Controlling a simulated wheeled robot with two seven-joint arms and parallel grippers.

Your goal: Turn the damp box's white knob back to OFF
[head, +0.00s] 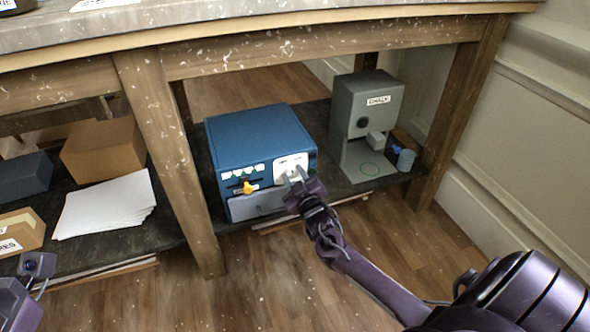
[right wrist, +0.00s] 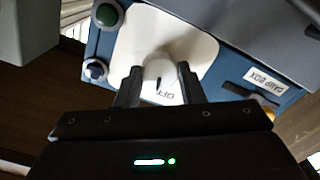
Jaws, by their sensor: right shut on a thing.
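The damp box (head: 258,138) is a blue cabinet on the dark shelf under the bench. Its front has a white plate (head: 283,163) at the upper right. My right gripper (head: 295,177) is at this plate. In the right wrist view, the white knob (right wrist: 159,68) sits between my right fingertips (right wrist: 159,78), which are shut on it. The word OFF shows upside down on the plate (right wrist: 200,50) beside the knob, close to a short dark mark. Part of my left arm (head: 22,290) shows at the lower left; I cannot tell its jaw state.
The floor in front is clear.

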